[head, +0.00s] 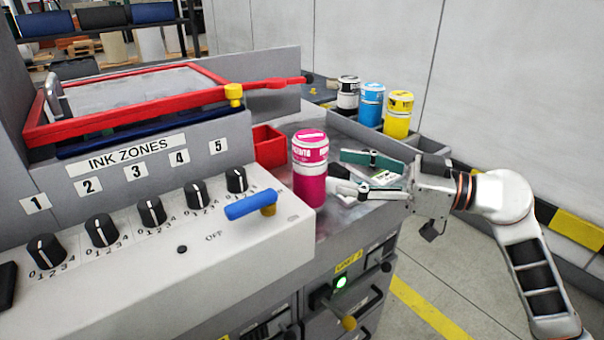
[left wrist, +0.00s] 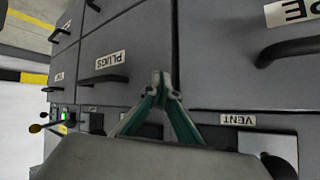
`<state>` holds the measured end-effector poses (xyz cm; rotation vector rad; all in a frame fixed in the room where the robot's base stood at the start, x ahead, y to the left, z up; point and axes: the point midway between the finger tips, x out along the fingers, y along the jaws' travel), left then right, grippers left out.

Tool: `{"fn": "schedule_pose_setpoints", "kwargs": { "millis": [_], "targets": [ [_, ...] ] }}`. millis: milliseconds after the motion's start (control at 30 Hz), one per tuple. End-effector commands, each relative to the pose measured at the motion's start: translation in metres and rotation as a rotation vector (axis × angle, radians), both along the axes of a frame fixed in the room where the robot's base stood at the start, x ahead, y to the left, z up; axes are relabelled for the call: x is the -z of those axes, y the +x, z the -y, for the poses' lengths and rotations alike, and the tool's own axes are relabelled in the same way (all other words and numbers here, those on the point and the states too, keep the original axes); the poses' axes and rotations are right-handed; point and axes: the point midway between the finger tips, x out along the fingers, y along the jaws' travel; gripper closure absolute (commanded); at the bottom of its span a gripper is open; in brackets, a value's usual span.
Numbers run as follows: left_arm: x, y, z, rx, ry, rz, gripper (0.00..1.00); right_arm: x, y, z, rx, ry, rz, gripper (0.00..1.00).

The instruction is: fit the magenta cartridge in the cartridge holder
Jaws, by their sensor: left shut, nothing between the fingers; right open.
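The magenta cartridge (head: 310,172) stands upright on the metal worktop beside the ink zones panel in the head view. My right gripper (head: 338,175) is open, with its fingers reaching from the right toward the cartridge. I cannot tell whether the near fingertip touches it. Black, cyan and yellow cartridges stand upright in a row at the back, in what looks like the cartridge holder (head: 432,147). Grey compartments show to the right of the yellow one, partly behind my right gripper. My left gripper (left wrist: 160,78) is shut and empty in the left wrist view, in front of grey drawers.
A red bin (head: 268,147) sits behind the magenta cartridge. The panel has several black knobs and a blue-handled lever (head: 250,205) close to the cartridge's left. A red frame (head: 130,100) stands at the back left. In the left wrist view, the drawers have protruding handles (left wrist: 103,79).

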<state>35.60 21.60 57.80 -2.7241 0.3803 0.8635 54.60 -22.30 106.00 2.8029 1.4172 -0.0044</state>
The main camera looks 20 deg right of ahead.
Motion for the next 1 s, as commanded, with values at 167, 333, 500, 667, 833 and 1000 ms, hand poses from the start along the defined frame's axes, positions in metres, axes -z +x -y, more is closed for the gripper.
{"fn": "schedule_pose_setpoints", "kwargs": {
  "millis": [167,333,500,667,833,1000],
  "targets": [
    [0.000,0.000,0.002,0.002,-0.004,0.001,1.00,-0.001,0.011,-0.016,-0.001,0.001,0.003,0.38],
    [0.006,-0.002,0.002,0.002,-0.003,-0.006,1.00,0.003,0.022,-0.035,-0.002,0.002,0.001,0.38],
    [0.006,-0.001,0.002,0.002,0.000,-0.002,1.00,0.003,0.034,-0.053,-0.002,0.002,0.002,0.38],
    [0.002,0.002,0.000,0.001,0.002,0.006,1.00,0.002,0.038,-0.059,-0.001,0.002,0.003,0.38],
    [0.002,0.002,0.000,0.000,0.002,0.006,1.00,0.002,0.038,-0.058,-0.001,0.002,0.003,0.38],
    [0.004,0.001,0.000,0.000,0.003,0.002,1.00,0.002,0.037,-0.058,-0.001,0.002,0.003,0.82]
  ]
}}
